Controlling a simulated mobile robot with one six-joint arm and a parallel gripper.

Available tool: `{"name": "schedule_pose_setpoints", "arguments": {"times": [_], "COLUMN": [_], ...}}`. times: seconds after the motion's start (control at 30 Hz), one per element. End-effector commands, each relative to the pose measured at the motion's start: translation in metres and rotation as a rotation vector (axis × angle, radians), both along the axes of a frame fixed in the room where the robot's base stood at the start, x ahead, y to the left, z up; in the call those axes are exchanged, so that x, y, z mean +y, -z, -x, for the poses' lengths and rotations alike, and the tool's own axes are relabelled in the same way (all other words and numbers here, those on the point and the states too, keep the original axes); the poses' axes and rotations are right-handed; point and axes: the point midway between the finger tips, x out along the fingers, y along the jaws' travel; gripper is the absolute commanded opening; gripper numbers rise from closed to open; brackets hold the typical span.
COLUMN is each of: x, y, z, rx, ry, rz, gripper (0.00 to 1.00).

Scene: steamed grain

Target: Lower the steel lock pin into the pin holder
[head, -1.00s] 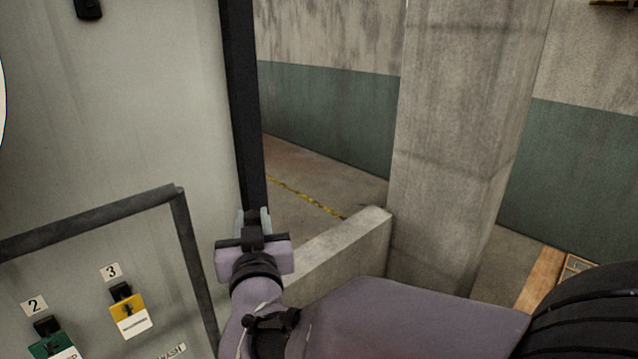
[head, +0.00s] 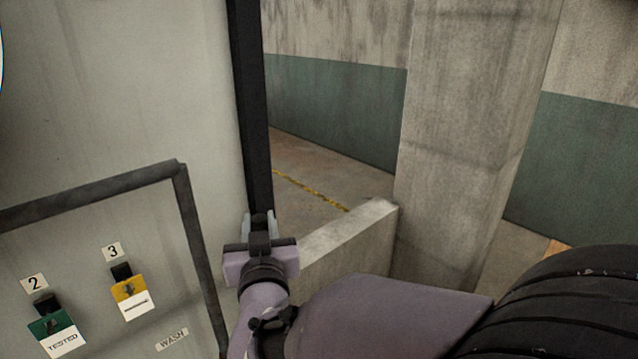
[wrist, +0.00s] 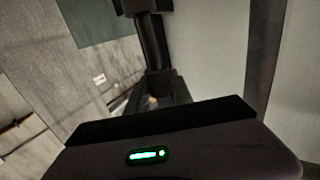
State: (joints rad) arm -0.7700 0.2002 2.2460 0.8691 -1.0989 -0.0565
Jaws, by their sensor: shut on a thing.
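My gripper (head: 259,222) is at the lower middle of the head view, in front of the lower end of a black upright post (head: 252,110). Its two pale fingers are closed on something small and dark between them. The steel lock pin cannot be made out clearly; the fingers and gripper body hide it. In the wrist view the gripper body (wrist: 160,140) fills the bottom, with a small pale-brown spot just beyond it. I cannot pick out the pin holder in either view.
A grey panel (head: 110,90) stands at left, with a dark frame (head: 90,193). Inside it hang a green tag (head: 52,325) under "2" and a yellow tag (head: 130,290) under "3". A low concrete wall (head: 345,240) and a concrete pillar (head: 455,130) stand at right.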

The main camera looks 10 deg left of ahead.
Motion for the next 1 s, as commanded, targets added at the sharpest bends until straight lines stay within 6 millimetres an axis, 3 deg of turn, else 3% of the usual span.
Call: {"name": "schedule_pose_setpoints", "arguments": {"times": [1.0], "x": [0.0], "y": [0.044], "z": [0.0], "rx": [-0.002], "ry": [0.001], "rz": [0.0], "gripper": [0.0]}}
